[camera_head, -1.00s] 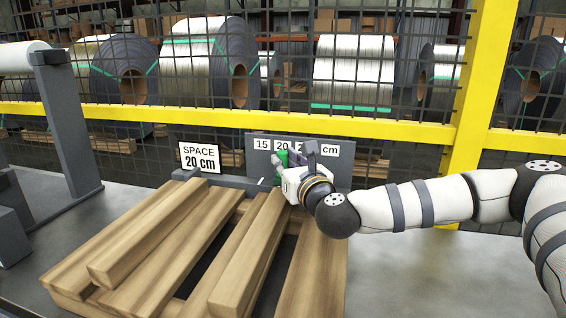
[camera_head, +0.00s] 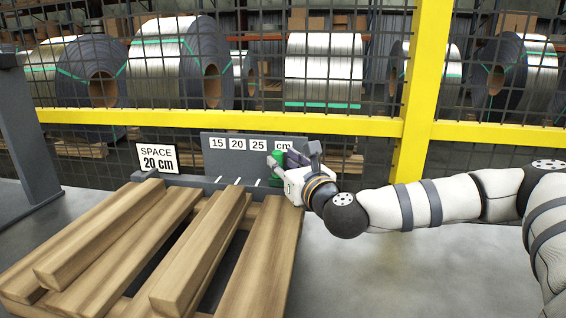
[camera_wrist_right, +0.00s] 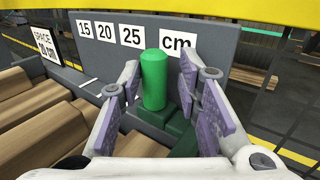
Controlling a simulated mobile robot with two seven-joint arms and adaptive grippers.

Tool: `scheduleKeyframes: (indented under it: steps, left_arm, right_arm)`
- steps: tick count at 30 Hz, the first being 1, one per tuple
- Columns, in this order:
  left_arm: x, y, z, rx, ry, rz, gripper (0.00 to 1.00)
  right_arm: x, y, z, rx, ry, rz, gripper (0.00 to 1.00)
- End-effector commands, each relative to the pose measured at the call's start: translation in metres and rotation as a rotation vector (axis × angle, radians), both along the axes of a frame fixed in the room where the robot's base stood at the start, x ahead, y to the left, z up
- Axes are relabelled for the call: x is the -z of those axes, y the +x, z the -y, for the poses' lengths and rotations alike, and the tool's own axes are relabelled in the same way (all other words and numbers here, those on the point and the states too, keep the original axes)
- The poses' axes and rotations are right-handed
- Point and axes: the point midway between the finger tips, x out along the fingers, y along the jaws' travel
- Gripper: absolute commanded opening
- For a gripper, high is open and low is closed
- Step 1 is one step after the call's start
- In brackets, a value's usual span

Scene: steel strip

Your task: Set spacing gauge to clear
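The spacing gauge is a grey board (camera_head: 264,147) marked 15, 20, 25 and cm, standing behind the pallet boards. Its green slider (camera_head: 276,180) is right of the 25 mark, below the "cm" label. In the right wrist view, the slider's upright green knob (camera_wrist_right: 153,80) stands in front of the board, right of the 25. My right gripper (camera_wrist_right: 160,88) has its purple-padded fingers on either side of the knob, with gaps visible. It also shows at the slider in the head view (camera_head: 284,166). A sign reading "SPACE 20 cm" (camera_head: 157,158) stands to the left. My left gripper is out of view.
Wooden pallet boards (camera_head: 202,250) lie in front of the gauge. A yellow post (camera_head: 420,90) and mesh fence stand behind, with steel coils (camera_head: 323,70) beyond. A grey stand (camera_head: 20,140) is at the left. Bare grey surface (camera_head: 370,275) lies right of the boards.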

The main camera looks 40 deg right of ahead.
Motion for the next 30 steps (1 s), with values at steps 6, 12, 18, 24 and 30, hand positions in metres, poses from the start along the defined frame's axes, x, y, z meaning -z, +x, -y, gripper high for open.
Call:
scheduleKeyframes:
  steps: [6,12,18,24,30]
  left_arm:
    - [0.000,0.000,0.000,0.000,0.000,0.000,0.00]
    - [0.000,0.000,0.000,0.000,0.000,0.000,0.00]
    - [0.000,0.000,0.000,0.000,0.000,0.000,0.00]
    - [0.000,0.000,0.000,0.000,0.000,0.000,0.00]
    - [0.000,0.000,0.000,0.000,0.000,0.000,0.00]
  right_arm:
    - [-0.001,0.000,0.000,-0.001,0.000,0.001,0.30]
    - [0.000,-0.016,-0.005,-0.001,0.002,0.001,0.30]
    - [-0.001,-0.057,-0.016,0.000,0.002,0.002,0.30]
    - [0.000,-0.073,-0.020,0.001,0.000,0.001,0.30]
    - [-0.001,-0.073,-0.020,0.001,0.000,0.001,0.30]
